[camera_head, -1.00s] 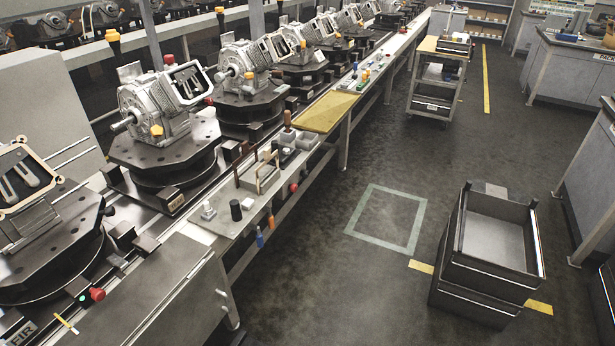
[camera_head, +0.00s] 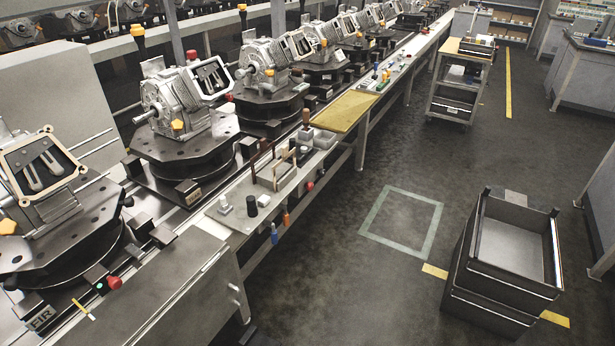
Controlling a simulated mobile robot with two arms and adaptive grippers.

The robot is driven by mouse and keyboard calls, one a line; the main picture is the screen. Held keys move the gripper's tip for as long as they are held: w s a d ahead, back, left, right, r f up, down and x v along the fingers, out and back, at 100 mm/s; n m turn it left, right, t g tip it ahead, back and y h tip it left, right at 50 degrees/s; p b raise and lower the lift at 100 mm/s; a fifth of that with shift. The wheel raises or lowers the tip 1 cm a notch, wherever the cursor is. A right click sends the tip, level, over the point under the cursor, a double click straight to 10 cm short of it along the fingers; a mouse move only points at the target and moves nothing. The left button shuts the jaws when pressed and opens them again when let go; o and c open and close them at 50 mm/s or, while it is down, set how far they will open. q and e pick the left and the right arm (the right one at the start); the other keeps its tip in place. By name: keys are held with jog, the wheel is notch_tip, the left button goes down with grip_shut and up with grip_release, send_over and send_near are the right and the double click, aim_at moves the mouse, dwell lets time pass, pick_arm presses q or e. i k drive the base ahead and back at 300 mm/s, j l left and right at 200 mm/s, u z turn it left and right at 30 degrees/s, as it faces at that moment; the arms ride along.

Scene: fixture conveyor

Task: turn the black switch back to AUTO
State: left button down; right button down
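Neither of my grippers is in view.
Metal housings (camera_head: 176,105) sit on dark round fixtures along the conveyor. A grey metal cover (camera_head: 150,290) fills the near end. Stacked black bins (camera_head: 500,265) stand on the floor at right, and a cart (camera_head: 455,85) stands farther back. The aisle floor between is clear.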

aim_at(322, 172)
jog(key=i+l, duration=0.2)
jog(key=l, duration=0.25)
jog(key=i+l+z, duration=0.1)
jog(key=l, duration=0.35)
jog(key=i+l, duration=0.55)
jog(key=l, duration=0.35)
jog(key=i+l+z, duration=0.1)
jog(key=l, duration=0.3)
jog(key=i+l, duration=0.35)
jog(key=l+z, duration=0.05)
jog(key=l, duration=0.05)
